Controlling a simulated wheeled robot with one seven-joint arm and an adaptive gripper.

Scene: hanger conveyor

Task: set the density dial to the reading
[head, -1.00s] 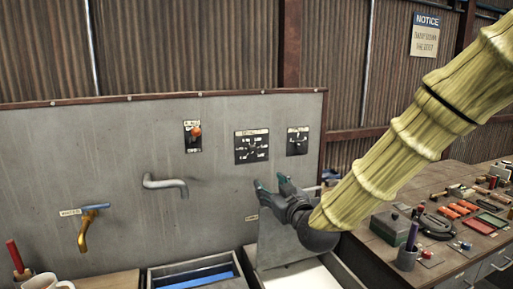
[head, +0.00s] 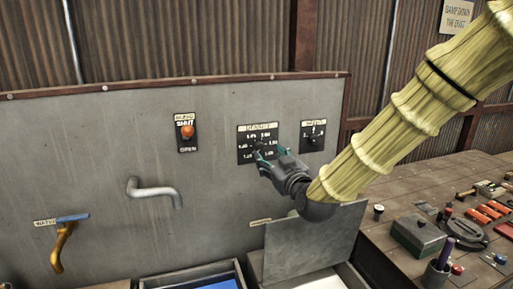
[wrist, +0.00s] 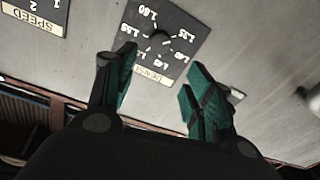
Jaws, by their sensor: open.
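The density dial is a dark square plate (head: 246,157) with white numbers on the grey panel. My gripper (head: 266,152) is in front of its lower right part in the head view and hides some of it. In the wrist view the dial plate (wrist: 180,22) appears upside down, with a dark round knob (wrist: 159,38) at its middle and numbers around it. My gripper (wrist: 160,92) is open, its two green-padded fingers apart with nothing between them. The knob lies beyond the fingertips, roughly in line with the gap. I cannot tell which number the knob points to.
A speed dial (head: 313,135) is to the right of the density dial. An orange-knobbed shut/open switch (head: 187,132) and a grey spout (head: 155,191) are to the left. Below, an upright grey sheet (head: 310,245) stands by bins. A cluttered bench (head: 395,185) is at right.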

